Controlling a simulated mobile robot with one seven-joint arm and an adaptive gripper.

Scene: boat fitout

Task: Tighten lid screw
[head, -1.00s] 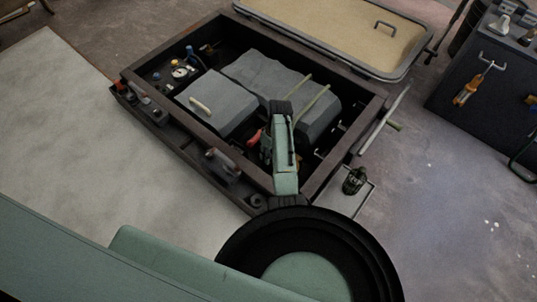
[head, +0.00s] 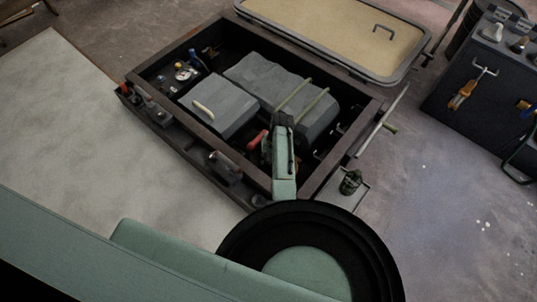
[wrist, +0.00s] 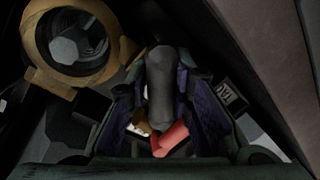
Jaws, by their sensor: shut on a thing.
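In the wrist view, a dark grey rounded bar (wrist: 161,88) stands between the two purple-padded fingers of my gripper (wrist: 165,108). My gripper is shut on this bar; I cannot tell for sure that it is the lid screw. A brass ring (wrist: 40,62) around a pale faceted centre lies at the upper left, beside the left finger. In the head view my gripper (head: 283,122) reaches down inside the dark open box (head: 181,118). Its fingertips and the held bar are hidden there.
A red handle (head: 257,140) is just left of my gripper; a red piece also shows in the wrist view (wrist: 170,139). Grey blocks (head: 218,105) fill much of the box. The box walls rise close around my arm. A tan hatch panel (head: 330,32) lies behind.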

